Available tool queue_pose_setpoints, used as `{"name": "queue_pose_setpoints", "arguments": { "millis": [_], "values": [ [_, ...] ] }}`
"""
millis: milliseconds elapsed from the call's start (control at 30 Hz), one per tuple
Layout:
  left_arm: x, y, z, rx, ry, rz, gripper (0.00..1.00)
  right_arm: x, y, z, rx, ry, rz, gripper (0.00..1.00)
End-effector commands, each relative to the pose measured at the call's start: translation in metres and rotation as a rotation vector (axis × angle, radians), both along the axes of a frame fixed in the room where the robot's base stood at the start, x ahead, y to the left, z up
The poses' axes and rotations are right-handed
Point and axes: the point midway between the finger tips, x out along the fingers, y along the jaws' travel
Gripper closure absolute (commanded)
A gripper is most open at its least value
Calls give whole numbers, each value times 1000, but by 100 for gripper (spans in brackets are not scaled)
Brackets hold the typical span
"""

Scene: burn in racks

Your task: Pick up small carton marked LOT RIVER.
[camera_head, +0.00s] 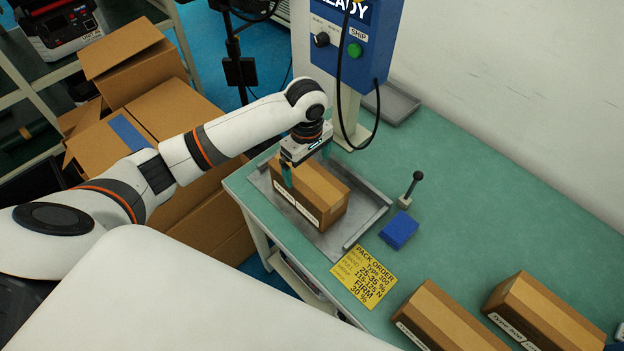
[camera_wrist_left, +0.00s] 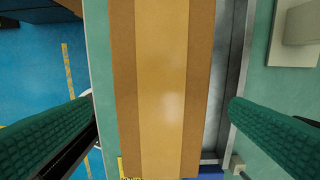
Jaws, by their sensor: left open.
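A small brown carton (camera_head: 320,188) with a tape strip along its top sits on a grey metal tray at the left end of the bench. Its white side label is too small to read, so I cannot tell if it says LOT RIVER. My left gripper (camera_head: 306,163) is directly above this carton, pointing down, open, with a green finger on either side. In the left wrist view the carton (camera_wrist_left: 162,70) lies between the two fingers, with visible gaps on both sides. Two similar cartons (camera_head: 442,318) (camera_head: 541,311) stand at the bench's lower right; their labels are not fully legible. My right gripper is out of view.
The grey tray (camera_head: 357,228) has raised edges. Beside it are a blue block (camera_head: 399,230), a black-knobbed lever (camera_head: 411,188) and a yellow PACK ORDER card (camera_head: 364,277). A blue control box (camera_head: 352,45) on a post stands behind. Large cardboard boxes (camera_head: 165,115) stand left of the bench.

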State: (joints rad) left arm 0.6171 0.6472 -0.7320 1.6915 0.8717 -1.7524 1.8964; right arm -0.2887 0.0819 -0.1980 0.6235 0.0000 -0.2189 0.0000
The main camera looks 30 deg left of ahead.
Motion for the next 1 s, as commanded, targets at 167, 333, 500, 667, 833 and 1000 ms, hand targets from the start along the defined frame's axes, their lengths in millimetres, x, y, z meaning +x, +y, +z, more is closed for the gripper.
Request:
{"name": "queue_pose_setpoints", "arguments": {
  "millis": [167,333,500,667,833,1000],
  "values": [
    [-1,0,-32,2,3,-1,0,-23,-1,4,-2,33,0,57],
    [0,0,-47,0,0,-2,0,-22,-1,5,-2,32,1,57],
    [1,0,-63,2,2,-1,0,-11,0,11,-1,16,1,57],
    [2,-1,-88,2,2,-2,0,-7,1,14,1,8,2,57],
    [3,-1,-100,1,-1,-2,0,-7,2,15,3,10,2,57],
    [3,-1,-101,0,-2,-3,0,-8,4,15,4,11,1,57]
  ]
}}
